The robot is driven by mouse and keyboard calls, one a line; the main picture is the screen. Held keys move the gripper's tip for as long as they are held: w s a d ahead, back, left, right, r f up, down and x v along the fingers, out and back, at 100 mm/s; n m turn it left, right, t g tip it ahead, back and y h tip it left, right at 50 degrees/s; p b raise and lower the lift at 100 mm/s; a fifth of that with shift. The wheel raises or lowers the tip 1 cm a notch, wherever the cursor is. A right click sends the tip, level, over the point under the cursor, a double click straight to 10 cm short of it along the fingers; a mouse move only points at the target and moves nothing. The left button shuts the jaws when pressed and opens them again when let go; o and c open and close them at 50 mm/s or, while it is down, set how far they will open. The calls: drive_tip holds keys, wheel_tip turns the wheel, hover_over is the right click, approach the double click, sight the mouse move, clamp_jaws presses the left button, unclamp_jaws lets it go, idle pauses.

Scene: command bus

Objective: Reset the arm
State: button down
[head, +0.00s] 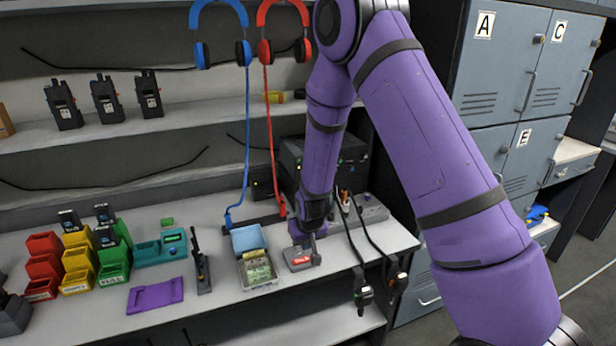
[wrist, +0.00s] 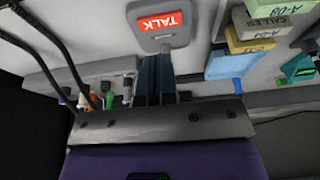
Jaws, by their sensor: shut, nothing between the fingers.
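My purple arm (head: 430,130) reaches down from the top of the head view to the shelf counter. My gripper (head: 314,243) points down at the grey box with a red TALK label (head: 299,258). In the wrist view the fingers of my gripper (wrist: 155,62) are together and empty, with their tips by the lower edge of the TALK box (wrist: 160,36). I cannot tell whether they touch it.
A tray with stacked cards (head: 259,271) stands left of the TALK box. Cables with plugs (head: 364,290) hang over the counter edge at right. Colored bins (head: 112,262) stand at left; grey lockers (head: 505,60) at right.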

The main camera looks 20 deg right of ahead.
idle(0.5)
drive_tip(key=s+d+v, duration=0.1)
drive_tip(key=d+v, duration=0.2)
drive_tip(key=v, duration=2.5)
drive_tip(key=s+d+r, duration=0.1)
drive_tip(key=s+r, duration=0.5)
drive_tip(key=s, duration=0.5)
drive_tip(key=s+d+r+t, duration=0.1)
drive_tip(key=s+r, duration=0.5)
drive_tip(key=s, duration=0.5)
drive_tip(key=shift+s+d+r+t, duration=0.25)
drive_tip(key=shift+s+r+t, duration=0.05)
drive_tip(key=shift+r, duration=0.05)
